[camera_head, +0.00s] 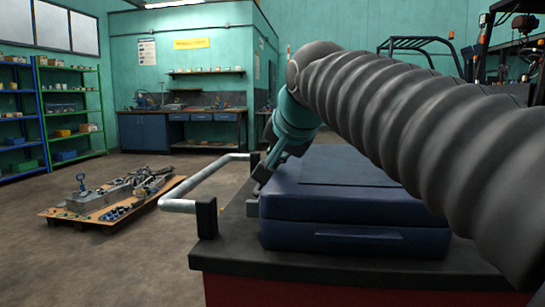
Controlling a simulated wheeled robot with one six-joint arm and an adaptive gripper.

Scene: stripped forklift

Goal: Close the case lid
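A dark blue case (335,240) sits on the dark top of a red cart or cabinet. Its lid (318,172) lies flat, or nearly flat, over the base. I cannot tell whether a small gap is left at the seam. A handle recess shows on the side facing me. My gripper (262,180) is low at the left edge of the case, pointing down beside the lid. Its fingers are small and dark here, so I cannot tell if they are open or touching the case. My grey ribbed arm hides the right and rear parts of the lid.
A pale metal push handle (207,181) with black brackets sticks out left of the cart top (238,240). A low pallet of parts (72,214) lies on the floor at left. Shelves (70,110) and a workbench (185,128) stand farther back. Open floor lies between.

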